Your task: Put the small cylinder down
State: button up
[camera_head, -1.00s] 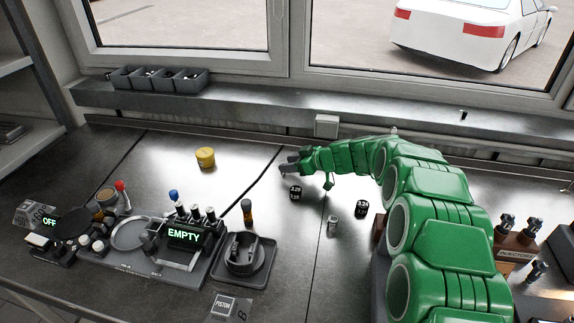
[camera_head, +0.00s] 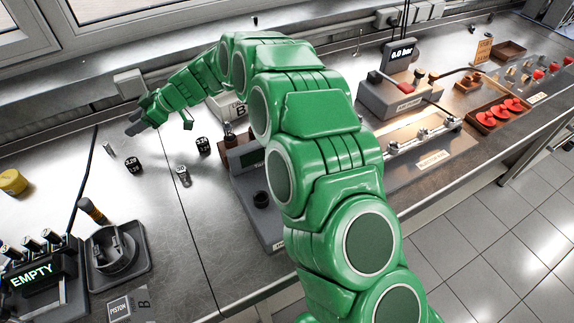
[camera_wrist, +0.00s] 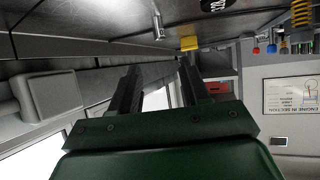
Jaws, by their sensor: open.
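A small metallic cylinder (camera_head: 109,149) stands on the steel bench near the window side, left of a black numbered block (camera_head: 133,165). In the wrist view the cylinder (camera_wrist: 158,27) shows beyond the fingers, clear of them. My gripper (camera_head: 133,127) is open and empty, above and to the right of the cylinder in the head view. In the wrist view its two dark fingers (camera_wrist: 158,88) are spread with nothing between them.
A second black block (camera_head: 203,146) and a small silver part (camera_head: 183,175) stand to the right. A yellow can (camera_head: 13,182) is at the left. A dark tray (camera_head: 140,262) and an EMPTY display (camera_head: 32,275) lie nearer. Bench left of the cylinder is free.

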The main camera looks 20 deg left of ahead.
jog(key=d+r+m+h, duration=0.1)
jog(key=d+r+m, duration=0.2)
jog(key=d, duration=0.9)
jog(key=s+d+r+m+t+h, duration=0.1)
jog(key=d+r+m, duration=0.2)
jog(key=d, duration=0.9)
jog(key=d+r+m+t+h, duration=0.1)
jog(key=d+r, duration=0.4)
jog(key=d, duration=0.6)
jog(key=shift+s+d+m+h, duration=0.15)
jog(key=shift+d+m+h, duration=0.3)
jog(key=shift+m, duration=0.65)
jog(key=s+d+m+h, duration=0.2)
jog(key=s+d+m, duration=0.2)
jog(key=d, duration=0.8)
jog(key=s+d+f+m+t+h, duration=0.1)
jog(key=s+d+m+h, duration=0.1)
jog(key=s+d+m, duration=0.3)
jog(key=s+d+m+h, duration=0.3)
jog(key=s+d, duration=0.8)
jog(key=d, duration=0.9)
jog(key=shift+s+f+m+t, duration=0.15)
jog(key=shift+f+m+t, duration=0.25)
jog(key=shift+m, duration=0.7)
jog(key=shift+o, duration=0.3)
